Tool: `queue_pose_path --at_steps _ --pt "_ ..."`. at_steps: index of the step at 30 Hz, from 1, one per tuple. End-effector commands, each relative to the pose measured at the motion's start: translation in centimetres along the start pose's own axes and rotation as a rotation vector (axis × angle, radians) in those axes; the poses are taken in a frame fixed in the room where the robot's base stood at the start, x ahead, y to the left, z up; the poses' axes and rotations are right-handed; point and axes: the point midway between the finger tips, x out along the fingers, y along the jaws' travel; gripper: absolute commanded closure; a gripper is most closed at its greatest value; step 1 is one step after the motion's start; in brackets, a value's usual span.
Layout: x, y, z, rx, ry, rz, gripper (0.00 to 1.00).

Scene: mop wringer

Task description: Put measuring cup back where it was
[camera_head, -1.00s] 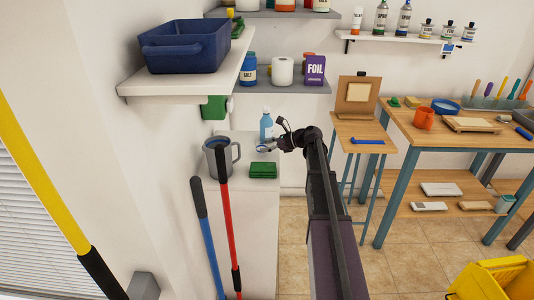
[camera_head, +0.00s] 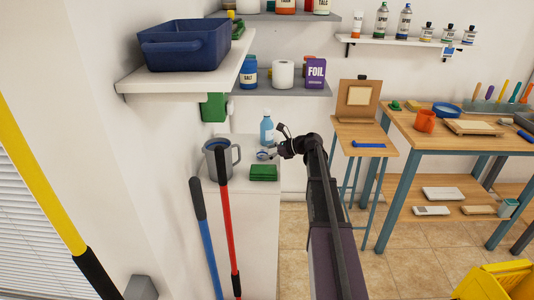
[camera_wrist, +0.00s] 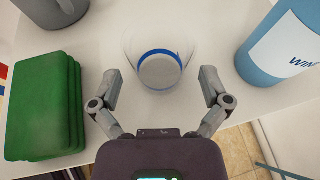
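The measuring cup is a small clear vessel with a blue ring. In the wrist view the measuring cup (camera_wrist: 160,68) appears upright on the white counter, between and just ahead of my fingertips. It is small in the head view (camera_head: 263,155), beside the green pads. My gripper (camera_wrist: 161,80) is open, with one finger on each side of the cup and a narrow gap to its clear wall. In the head view my gripper (camera_head: 274,153) is low over the counter, and its fingers are too small to read there.
Green pads (camera_wrist: 45,105) lie left of the cup, and a blue bottle (camera_wrist: 285,55) stands to its right. A grey mug (camera_head: 221,160) stands near the counter's left side. Red (camera_head: 226,220) and blue (camera_head: 206,240) handles rise in front. A shelf (camera_head: 190,82) overhangs at left.

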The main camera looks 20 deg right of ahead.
Motion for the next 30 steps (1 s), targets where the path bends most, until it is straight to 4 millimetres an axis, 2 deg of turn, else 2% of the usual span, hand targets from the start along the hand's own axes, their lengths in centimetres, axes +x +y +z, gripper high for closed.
queue_pose_path --at_steps 16,23,30 --pt "-0.3 -0.1 0.4 0.0 0.0 -0.001 0.0" --pt "-3.1 0.0 0.5 0.001 0.0 -0.003 0.0" --pt "-7.1 0.0 0.6 0.002 0.0 -0.003 0.0"
